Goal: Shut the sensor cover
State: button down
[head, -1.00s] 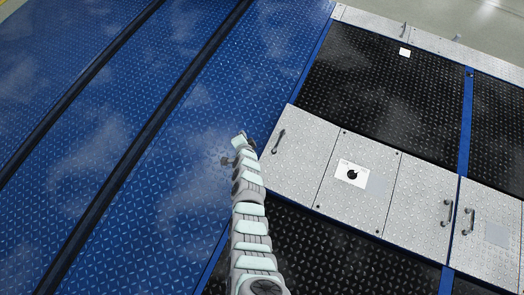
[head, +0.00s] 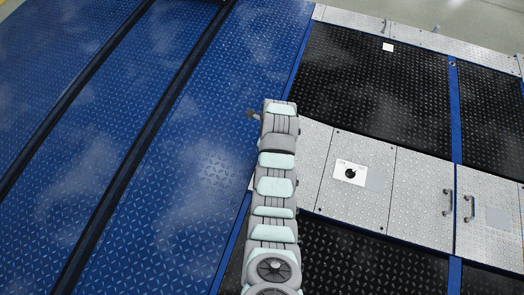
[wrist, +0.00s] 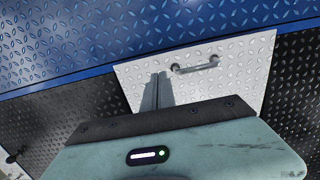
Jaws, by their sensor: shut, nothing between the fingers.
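A silver tread-plate panel with a bar handle, possibly the sensor cover, lies in the row of panels; its right part shows beside my arm in the head view (head: 314,147). In the wrist view the panel (wrist: 242,80) fills the middle, with its grey handle (wrist: 195,65) near the far edge. It looks flat; I cannot tell whether it is fully shut. My gripper (wrist: 160,76) has its narrow fingers together and empty, over the panel just left of the handle. Contact is unclear. In the head view my arm hides the handle and most of the gripper.
The adjacent panel carries a white plate with a black round part (head: 350,173). Further right are panels with upright handles (head: 448,203). Black tread plates (head: 370,90) lie on both sides of the row. The blue floor (head: 190,150) at left is clear.

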jog(key=f+b, duration=0.1)
jog(key=f, duration=0.3)
jog(key=a+f+b, duration=0.1)
jog(key=f+b, duration=0.1)
jog(key=f, duration=0.2)
jog(key=f+b, duration=0.2)
jog(key=f, duration=0.2)
jog(key=shift+w+a+f, duration=0.2)
jog(key=shift+a+f, duration=0.1)
jog(key=shift+a, duration=0.05)
jog(key=shift+d, duration=0.1)
